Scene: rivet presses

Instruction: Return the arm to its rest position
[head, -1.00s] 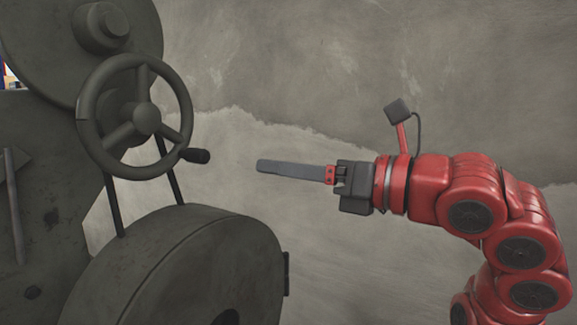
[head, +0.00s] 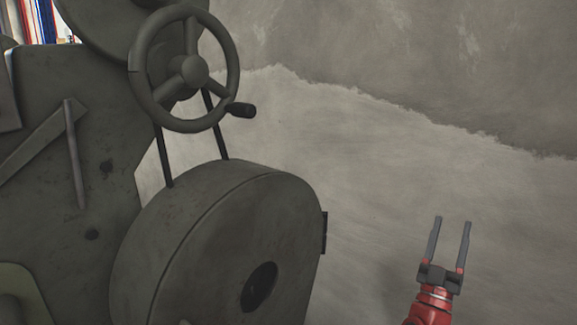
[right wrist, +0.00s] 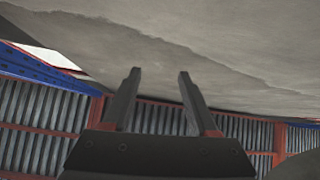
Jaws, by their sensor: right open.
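My right gripper (head: 449,243) is at the lower right of the head view, its two fingers spread and pointing up, with nothing between them. Its red arm comes in from the bottom edge. In the right wrist view the gripper (right wrist: 157,98) also shows open and empty. It is well apart from the dark grey press, whose handwheel (head: 146,107) with a side handle is at the upper left. My left gripper is not in view.
The press body (head: 60,160) and its round wheel housing (head: 165,255) fill the left of the head view. A plain concrete wall (head: 400,150) lies behind. Ribbed panels with red frames (right wrist: 42,108) show in the right wrist view. The space around my right gripper is clear.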

